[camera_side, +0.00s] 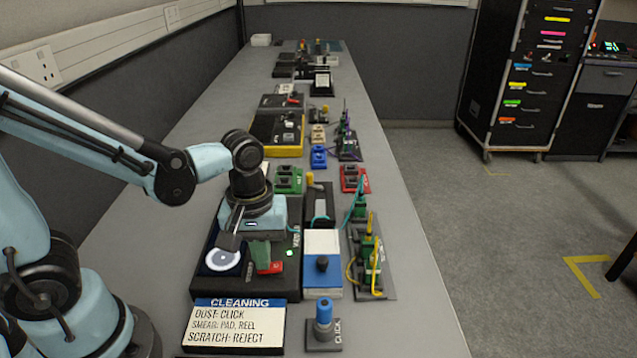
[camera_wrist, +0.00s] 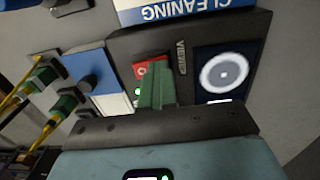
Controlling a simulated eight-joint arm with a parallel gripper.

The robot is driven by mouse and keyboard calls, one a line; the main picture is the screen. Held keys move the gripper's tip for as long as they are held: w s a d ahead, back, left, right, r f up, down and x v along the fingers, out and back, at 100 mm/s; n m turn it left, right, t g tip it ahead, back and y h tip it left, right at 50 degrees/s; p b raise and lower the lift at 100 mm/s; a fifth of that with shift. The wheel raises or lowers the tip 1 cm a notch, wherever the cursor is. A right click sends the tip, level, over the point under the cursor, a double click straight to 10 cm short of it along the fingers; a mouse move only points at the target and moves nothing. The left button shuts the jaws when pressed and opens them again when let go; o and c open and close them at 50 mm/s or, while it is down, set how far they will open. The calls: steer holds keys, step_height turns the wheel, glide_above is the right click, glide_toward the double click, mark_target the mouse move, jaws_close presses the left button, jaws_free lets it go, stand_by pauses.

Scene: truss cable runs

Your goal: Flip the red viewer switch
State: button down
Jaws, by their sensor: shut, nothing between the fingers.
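The red viewer switch (camera_side: 275,268) sits on the black viewer box (camera_side: 205,284). It shows in the wrist view (camera_wrist: 142,70), partly hidden by my fingers, with a white round mark on it. The viewer has a bright ring on a dark screen (camera_wrist: 222,74) and a small lit green lamp (camera_side: 290,253) near the switch. My gripper (camera_side: 262,264) points down with its green fingers together and nothing between them; in the wrist view the fingertips (camera_wrist: 156,84) overlap the switch. I cannot tell whether they touch it.
A CLEANING sign (camera_side: 235,325) stands before the viewer. A blue and white box with a black knob (camera_side: 322,263), a blue-topped clicker (camera_side: 323,325) and a rack of green connectors with yellow cables (camera_side: 371,262) stand to its right. More devices line the bench behind.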

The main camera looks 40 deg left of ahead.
steer(key=shift+w+d+r, duration=0.15)
steer(key=shift+w+d, duration=0.4)
steer(key=shift+r, duration=0.15)
step_height(320, 180, up, 14)
steer(key=shift+s+a, duration=0.25)
stand_by(0.5)
